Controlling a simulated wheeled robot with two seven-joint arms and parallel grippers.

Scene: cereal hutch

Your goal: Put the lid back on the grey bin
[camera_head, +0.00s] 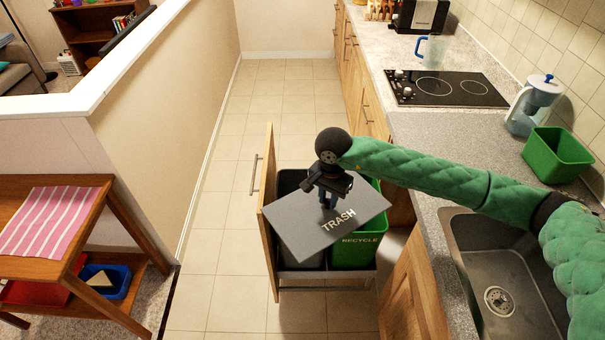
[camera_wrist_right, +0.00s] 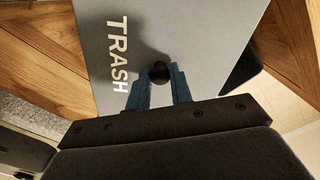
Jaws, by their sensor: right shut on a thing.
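The grey lid (camera_head: 300,228) marked TRASH is held by my right gripper (camera_head: 328,200), whose blue fingers are shut on the lid's black knob. In the right wrist view the lid (camera_wrist_right: 190,40) fills the middle, and the right gripper (camera_wrist_right: 158,80) closes around the round knob. The lid is over the pull-out drawer, turned at an angle to it and covering part of both bins. The grey bin (camera_head: 291,182) shows only in part behind the lid. The green RECYCLE bin (camera_head: 352,250) stands to its right. Whether the lid touches a rim cannot be told. My left gripper is not in view.
The drawer front (camera_head: 268,215) stands open on the left, with tiled floor (camera_head: 215,250) beyond it. The counter on the right holds a sink (camera_head: 500,280), a green container (camera_head: 556,155), a water pitcher (camera_head: 535,105) and a cooktop (camera_head: 445,88). A wooden cart (camera_head: 95,225) stands at left.

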